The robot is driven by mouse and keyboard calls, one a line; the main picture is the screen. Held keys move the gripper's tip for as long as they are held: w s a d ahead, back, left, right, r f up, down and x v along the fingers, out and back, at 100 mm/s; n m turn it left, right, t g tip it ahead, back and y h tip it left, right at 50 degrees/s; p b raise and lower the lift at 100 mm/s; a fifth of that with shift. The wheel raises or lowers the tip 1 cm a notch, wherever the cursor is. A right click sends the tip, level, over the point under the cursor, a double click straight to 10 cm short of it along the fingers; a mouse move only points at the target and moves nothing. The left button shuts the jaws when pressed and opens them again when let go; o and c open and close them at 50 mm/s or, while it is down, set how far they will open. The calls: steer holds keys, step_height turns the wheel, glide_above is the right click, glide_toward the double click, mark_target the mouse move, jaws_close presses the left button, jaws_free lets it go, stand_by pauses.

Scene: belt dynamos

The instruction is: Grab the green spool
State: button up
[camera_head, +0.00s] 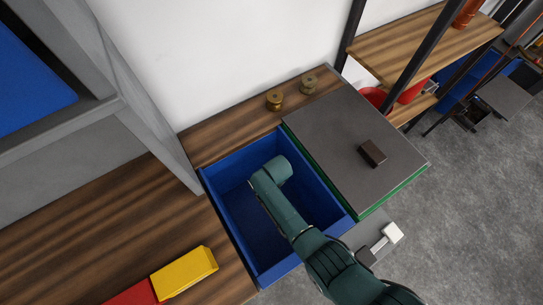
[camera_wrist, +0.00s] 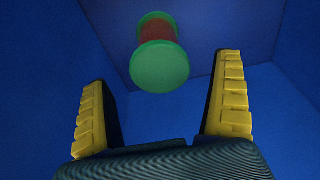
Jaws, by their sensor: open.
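The green spool (camera_wrist: 160,66) shows in the wrist view, with green end discs and a reddish-brown wound middle. It is inside the blue bin (camera_head: 232,160), close to a blue wall. My gripper (camera_wrist: 162,73) has two yellow ribbed fingers spread wide and empty. The spool appears beyond the fingertips, between them and toward the top of the picture, apart from both fingers. In the head view my arm reaches down into the bin and hides my gripper; the spool cannot be seen there.
The bin's blue walls surround my gripper. A grey lid-like panel (camera_head: 340,130) with a dark block (camera_head: 372,153) adjoins the bin at right. Two small spools, brass (camera_head: 274,100) and tan (camera_head: 309,84), stand behind. A yellow box (camera_head: 184,273) and a red one (camera_head: 130,294) lie at left.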

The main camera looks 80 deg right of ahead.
step_height(320, 180, down, 2)
steer(key=shift+w+d+f+b, duration=0.1)
steer(key=shift+w+f+b, duration=0.1)
steer(key=shift+b, duration=0.15)
steer(key=shift+r, duration=0.1)
steer(key=c, duration=1.2)
steer(key=shift+r, duration=0.15)
steer(key=shift+c, duration=0.7)
